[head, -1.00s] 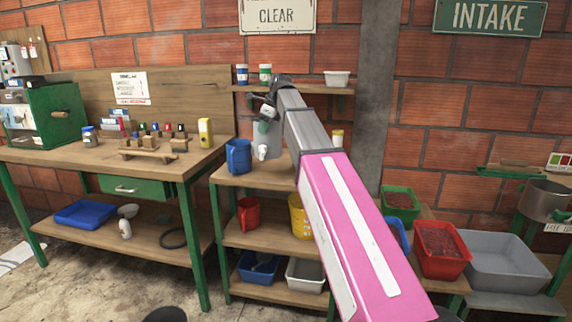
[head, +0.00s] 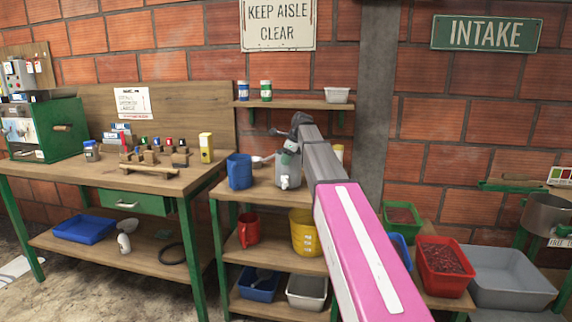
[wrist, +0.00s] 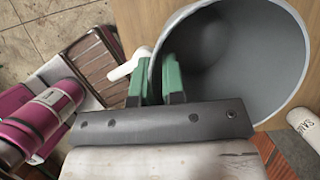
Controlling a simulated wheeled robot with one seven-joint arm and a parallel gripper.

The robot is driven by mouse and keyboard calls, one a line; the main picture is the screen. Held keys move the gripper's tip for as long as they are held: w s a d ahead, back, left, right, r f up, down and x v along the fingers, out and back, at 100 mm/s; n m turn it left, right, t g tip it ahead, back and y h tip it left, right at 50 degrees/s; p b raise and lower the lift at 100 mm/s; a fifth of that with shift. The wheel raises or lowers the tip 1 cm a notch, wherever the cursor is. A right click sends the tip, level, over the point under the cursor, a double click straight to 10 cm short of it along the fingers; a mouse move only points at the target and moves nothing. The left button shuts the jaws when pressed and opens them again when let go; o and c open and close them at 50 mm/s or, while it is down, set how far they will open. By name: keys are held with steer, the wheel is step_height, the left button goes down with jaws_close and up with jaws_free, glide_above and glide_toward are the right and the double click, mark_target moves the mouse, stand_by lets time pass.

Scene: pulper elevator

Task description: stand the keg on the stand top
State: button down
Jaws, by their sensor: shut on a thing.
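The keg (head: 287,172) is a light grey open-topped cylinder with a white tap low on its front. It is upright, over the wooden stand top (head: 262,188); I cannot tell whether its base touches the wood. My gripper (head: 292,146) is shut on the keg's rim. In the wrist view my gripper's green fingers (wrist: 158,80) straddle the wall of the keg (wrist: 285,62), with the white tap at the left. The keg looks empty inside. My arm hides the right part of the stand top.
A yellow-lidded jar stands behind my arm. A wall shelf (head: 300,104) with jars is above. Lower shelves hold a red jug (head: 249,229) and a yellow bucket (head: 303,238).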

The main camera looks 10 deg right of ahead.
steer(key=shift+f, duration=0.75)
steer(key=c, duration=1.2)
jaws_free()
steer(key=v, duration=1.2)
